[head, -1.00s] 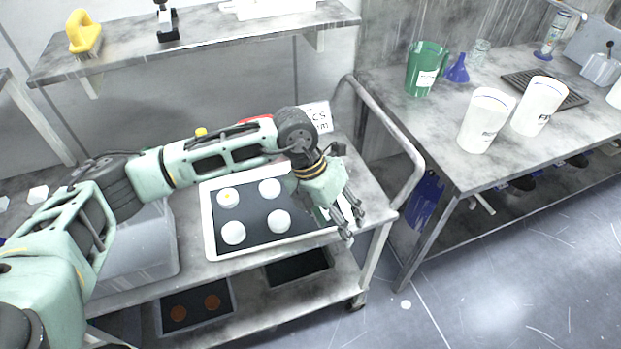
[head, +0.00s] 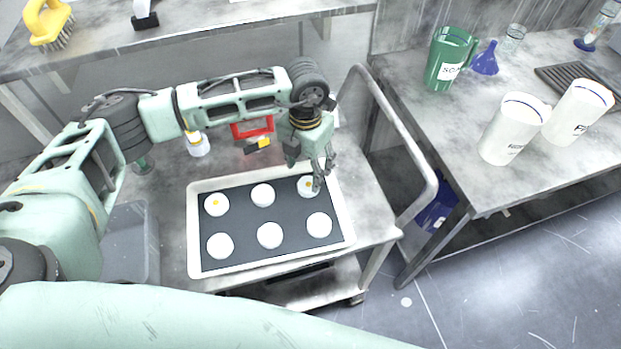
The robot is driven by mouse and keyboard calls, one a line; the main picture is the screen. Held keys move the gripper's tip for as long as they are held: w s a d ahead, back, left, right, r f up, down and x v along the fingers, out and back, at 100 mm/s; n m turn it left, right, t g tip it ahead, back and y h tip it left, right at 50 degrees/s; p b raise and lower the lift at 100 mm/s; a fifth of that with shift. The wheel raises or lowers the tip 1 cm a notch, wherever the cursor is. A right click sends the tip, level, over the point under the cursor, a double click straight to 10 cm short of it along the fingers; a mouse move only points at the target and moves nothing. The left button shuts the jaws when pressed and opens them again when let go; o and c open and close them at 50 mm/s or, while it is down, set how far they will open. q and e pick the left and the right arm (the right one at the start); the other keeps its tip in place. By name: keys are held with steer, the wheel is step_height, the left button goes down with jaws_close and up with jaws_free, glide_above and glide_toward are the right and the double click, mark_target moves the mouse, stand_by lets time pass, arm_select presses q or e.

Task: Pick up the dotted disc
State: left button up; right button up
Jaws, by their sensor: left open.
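A white tray (head: 193,238) with a dark inside lies on the cart and holds several round white discs in two rows. The back-left disc (head: 216,204) bears a yellow dot. The back-right disc (head: 306,187) is partly covered by my gripper; a small yellowish mark seems to show on it, but I cannot be sure. The back-middle disc (head: 262,195) and the front discs look plain. My left gripper (head: 318,178) is open, fingers pointing down over the back-right disc. I cannot tell whether it touches that disc. My right gripper is out of view.
A red-framed item (head: 252,128) and a white bottle (head: 198,144) stand behind the tray. The cart's rail (head: 405,145) rises on the right. A side table holds a green jug (head: 449,60), a blue funnel (head: 486,60) and white beakers (head: 512,128). A shelf (head: 200,30) runs above.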

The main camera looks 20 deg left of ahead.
mark_target(307, 183)
arm_select(q)
steer(key=f, duration=0.1)
steer(key=f+p, duration=0.2)
steer(key=shift+s+f, duration=0.15)
steer(key=shift+s, duration=0.1)
steer(key=shift+w+d+f, duration=0.1)
steer(key=shift+w+f, duration=0.05)
steer(key=shift+f, duration=0.9)
steer(key=c, duration=1)
steer(key=shift+c, duration=1.2)
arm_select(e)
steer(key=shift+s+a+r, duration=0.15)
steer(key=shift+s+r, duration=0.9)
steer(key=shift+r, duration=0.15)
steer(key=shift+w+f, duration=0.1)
